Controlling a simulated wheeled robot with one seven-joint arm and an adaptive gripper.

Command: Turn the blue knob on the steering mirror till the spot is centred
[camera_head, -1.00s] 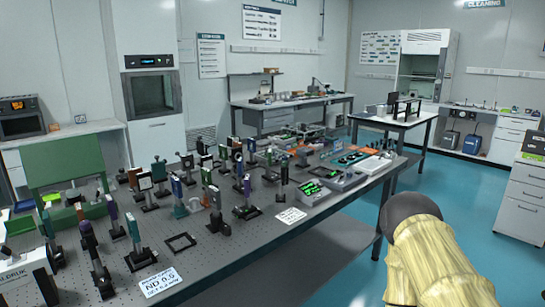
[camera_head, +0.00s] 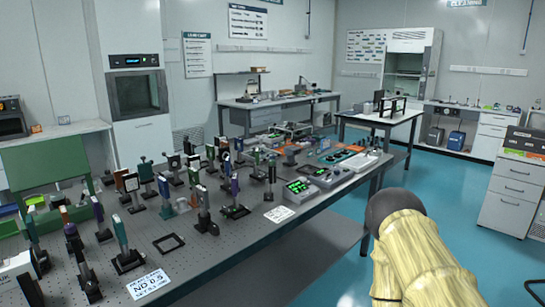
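The optical table (camera_head: 225,255) runs from the lower left towards the middle of the head view. I cannot tell which mount is the steering mirror, and I cannot make out a blue knob or a light spot at this size. Part of my arm, in a yellowish cover, shows at the lower right, right of the table's edge. My gripper is not in view.
A white card (camera_head: 279,214) and a flat black frame (camera_head: 169,243) lie on the table. A box with green displays (camera_head: 299,188) stands near its right edge. An ND 0.5 card (camera_head: 149,284) lies at the front. Blue floor (camera_head: 455,225) is clear at the right.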

